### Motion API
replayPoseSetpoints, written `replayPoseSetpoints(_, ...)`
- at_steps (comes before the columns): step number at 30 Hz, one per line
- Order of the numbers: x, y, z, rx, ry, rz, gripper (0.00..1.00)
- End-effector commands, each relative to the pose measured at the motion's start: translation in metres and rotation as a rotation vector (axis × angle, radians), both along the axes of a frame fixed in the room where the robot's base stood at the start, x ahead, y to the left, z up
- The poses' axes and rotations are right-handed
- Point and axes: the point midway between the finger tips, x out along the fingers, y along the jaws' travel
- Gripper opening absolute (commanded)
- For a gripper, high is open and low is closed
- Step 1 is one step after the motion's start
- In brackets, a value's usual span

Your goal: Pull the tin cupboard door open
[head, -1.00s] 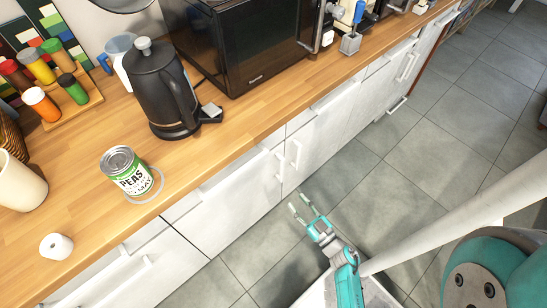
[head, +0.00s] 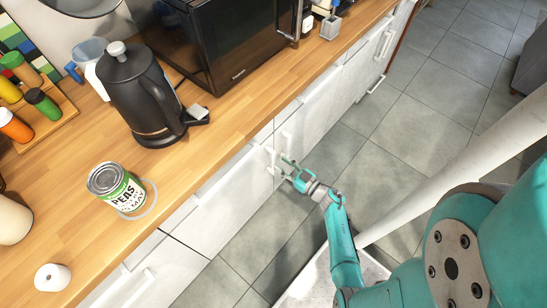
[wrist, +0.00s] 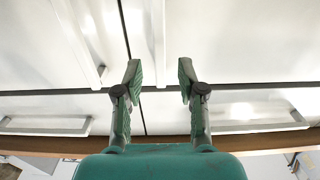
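The tin of peas (head: 116,188) stands on the wooden worktop. Below and to its right, the white cupboard door (head: 225,205) is shut, with an upright bar handle (head: 269,158) near its right edge. My gripper (head: 283,165) is close to this handle in the head view. In the wrist view my gripper (wrist: 160,78) is open, and an upright bar handle (wrist: 158,40) lies between the lines of its two fingers. I cannot tell whether either finger touches it.
A neighbouring door's bar handle (wrist: 78,45) runs parallel across the dark door seam. Drawer handles (wrist: 255,122) lie towards the worktop edge. A black kettle (head: 145,95) and a dark microwave (head: 235,40) stand on the worktop (head: 60,225).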

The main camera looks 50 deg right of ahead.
Motion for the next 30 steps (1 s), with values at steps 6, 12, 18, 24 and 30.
replayPoseSetpoints(6,0.032,0.001,0.001,-0.001,-0.002,0.002,0.40)
replayPoseSetpoints(12,0.047,0.002,0.000,0.001,-0.001,0.000,0.40)
replayPoseSetpoints(18,0.050,0.001,0.001,0.000,-0.001,-0.001,0.40)
replayPoseSetpoints(24,0.050,0.001,0.001,0.000,-0.001,-0.001,0.25)
replayPoseSetpoints(30,0.050,0.001,0.000,0.000,-0.001,-0.001,0.00)
